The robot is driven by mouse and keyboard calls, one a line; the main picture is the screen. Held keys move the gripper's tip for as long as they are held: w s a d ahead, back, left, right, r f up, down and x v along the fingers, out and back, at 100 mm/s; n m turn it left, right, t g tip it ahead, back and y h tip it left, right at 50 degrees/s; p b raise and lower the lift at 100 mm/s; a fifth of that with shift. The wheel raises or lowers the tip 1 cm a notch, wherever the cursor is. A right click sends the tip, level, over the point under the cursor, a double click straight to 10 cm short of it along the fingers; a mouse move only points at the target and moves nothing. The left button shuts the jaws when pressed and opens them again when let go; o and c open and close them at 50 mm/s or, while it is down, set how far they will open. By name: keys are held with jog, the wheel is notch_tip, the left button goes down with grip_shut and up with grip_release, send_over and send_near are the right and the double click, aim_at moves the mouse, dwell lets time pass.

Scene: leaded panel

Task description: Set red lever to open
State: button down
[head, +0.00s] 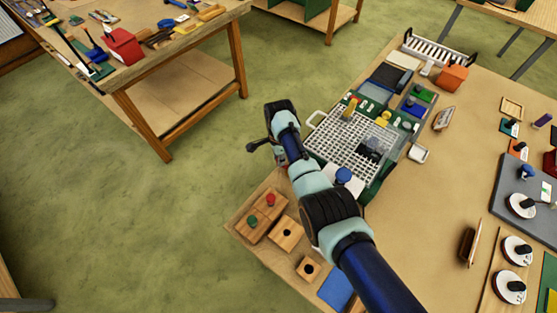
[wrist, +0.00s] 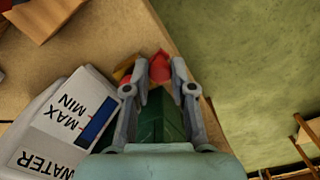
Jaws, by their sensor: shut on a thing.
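The red lever (wrist: 159,66) shows in the wrist view, between the tips of my gripper (wrist: 160,88). The fingers are spread around it, one on each side, and hold it. A dark green body (wrist: 165,122) lies between the fingers, below the lever in the picture. How far the lever is turned cannot be told. In the head view my arm hides the lever and most of my gripper.
A white water tank (wrist: 62,128) marked MAX and MIN is close to the left finger. A white grid tray (head: 345,138) and wooden blocks (head: 287,234) lie on the bench near my arm. Green floor (wrist: 240,60) is open beyond the bench edge.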

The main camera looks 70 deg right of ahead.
jog(key=shift+d, duration=0.1)
dwell(0.4)
jog(key=c, duration=1)
grip_release()
notch_tip(320, 180, up, 12)
jog(key=shift+r, duration=0.1)
